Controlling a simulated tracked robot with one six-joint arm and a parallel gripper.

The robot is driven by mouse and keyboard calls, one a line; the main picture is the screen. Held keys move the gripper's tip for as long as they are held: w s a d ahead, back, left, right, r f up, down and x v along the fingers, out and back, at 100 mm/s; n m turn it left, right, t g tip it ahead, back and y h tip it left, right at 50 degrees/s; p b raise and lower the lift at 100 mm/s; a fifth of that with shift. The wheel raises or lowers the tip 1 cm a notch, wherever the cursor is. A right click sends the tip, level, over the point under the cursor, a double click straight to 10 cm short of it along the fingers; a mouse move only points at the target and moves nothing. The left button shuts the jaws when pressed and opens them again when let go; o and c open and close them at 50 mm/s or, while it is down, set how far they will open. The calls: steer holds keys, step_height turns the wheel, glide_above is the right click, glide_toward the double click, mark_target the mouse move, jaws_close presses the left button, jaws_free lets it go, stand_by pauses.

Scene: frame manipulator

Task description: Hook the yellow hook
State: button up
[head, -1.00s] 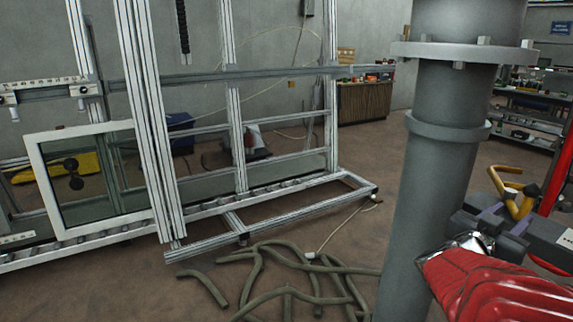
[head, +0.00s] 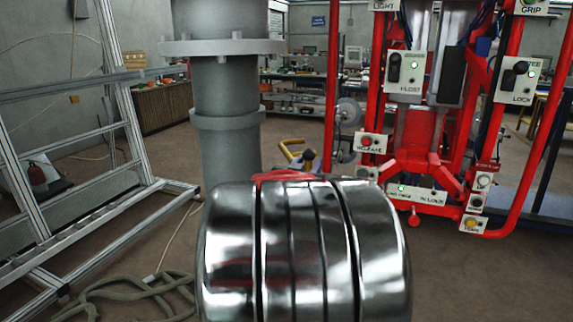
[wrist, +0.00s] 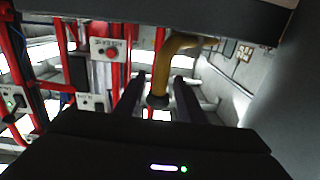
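In the wrist view, the yellow hook (wrist: 166,65) hangs in line with the gap between my fingers, with a dark round end low in that gap. My gripper (wrist: 160,88) has its two dark fingers apart, one on each side of the hook's line, with some space visible. I cannot tell whether the hook is between the fingers or just beyond them. My arm hides the gripper in the head view.
A red lifting frame (head: 425,115) with labelled control boxes stands at the right. A thick grey column (head: 225,130) rises left of centre. Shelves (head: 300,95) line the back. Brown floor between is free.

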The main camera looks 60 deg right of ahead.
steer(key=shift+d, duration=0.3)
steer(key=shift+c, duration=0.4)
steer(key=shift+w, duration=0.1)
jaws_close()
